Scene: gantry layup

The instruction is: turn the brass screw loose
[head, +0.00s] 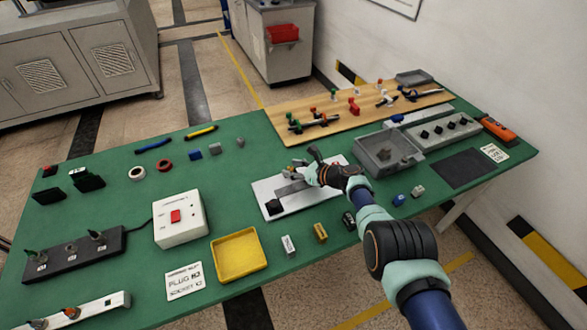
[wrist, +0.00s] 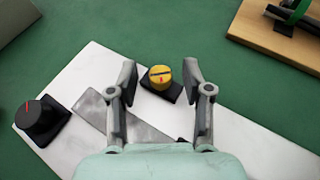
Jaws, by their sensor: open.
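The brass screw (wrist: 160,75) shows in the wrist view as a round yellow head with a dark slot and a red mark. It sits on a small black base on the white plate (wrist: 60,85). My gripper (wrist: 157,80) is open, with one finger on each side of the screw head and a gap visible on both sides. I cannot tell the gripper's exact height above the screw.
A black knob with a red line (wrist: 38,115) stands on the plate's left part. A flat grey metal strip (wrist: 95,112) lies between. A grey bin (head: 362,160) stands close right of my gripper, and a wooden board with clamps (head: 285,118) lies behind. Green table is free left of the plate.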

